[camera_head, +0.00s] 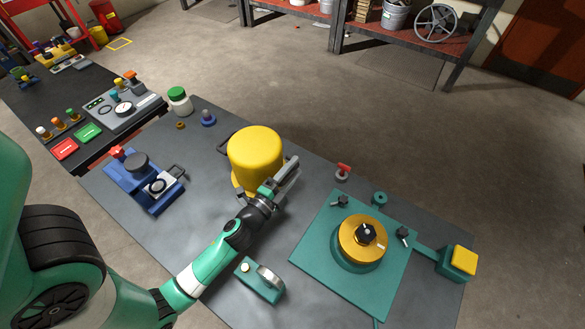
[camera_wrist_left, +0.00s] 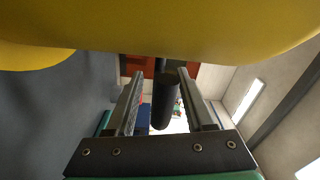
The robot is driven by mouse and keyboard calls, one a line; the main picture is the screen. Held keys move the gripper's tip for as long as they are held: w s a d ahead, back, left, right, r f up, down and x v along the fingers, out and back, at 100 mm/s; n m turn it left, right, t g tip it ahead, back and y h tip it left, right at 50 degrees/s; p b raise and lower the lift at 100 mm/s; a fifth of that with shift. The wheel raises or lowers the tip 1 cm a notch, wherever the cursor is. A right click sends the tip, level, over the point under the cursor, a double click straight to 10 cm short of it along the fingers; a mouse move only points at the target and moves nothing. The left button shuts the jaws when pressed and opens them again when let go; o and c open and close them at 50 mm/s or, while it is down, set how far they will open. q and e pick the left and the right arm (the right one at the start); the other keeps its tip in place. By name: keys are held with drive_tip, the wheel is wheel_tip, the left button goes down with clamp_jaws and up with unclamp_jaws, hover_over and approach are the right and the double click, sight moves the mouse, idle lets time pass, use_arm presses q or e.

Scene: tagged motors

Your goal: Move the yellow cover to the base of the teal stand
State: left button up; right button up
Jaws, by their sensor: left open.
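The yellow cover (camera_head: 256,152) stands upright on the grey table, left of the teal stand (camera_head: 322,248). The stand has a flat teal base and a gold disc (camera_head: 362,238) with a black knob on top. My left gripper (camera_head: 286,178) is at the right side of the cover, jaws open. In the left wrist view the cover (camera_wrist_left: 170,38) fills the top, and a dark handle bar (camera_wrist_left: 164,102) shows between the two open fingers (camera_wrist_left: 160,78). I cannot tell whether the fingers touch the bar. My right gripper is out of view.
A blue vise-like fixture (camera_head: 142,182) is at the left, and a small teal gauge block (camera_head: 258,281) lies near my left arm. A red-topped knob (camera_head: 342,171) stands behind the stand. A teal box with a yellow button (camera_head: 464,260) joins the stand's right side.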

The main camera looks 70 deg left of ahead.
use_arm(q)
clamp_jaws()
drive_tip(key=shift+f, duration=0.1)
idle(1.3)
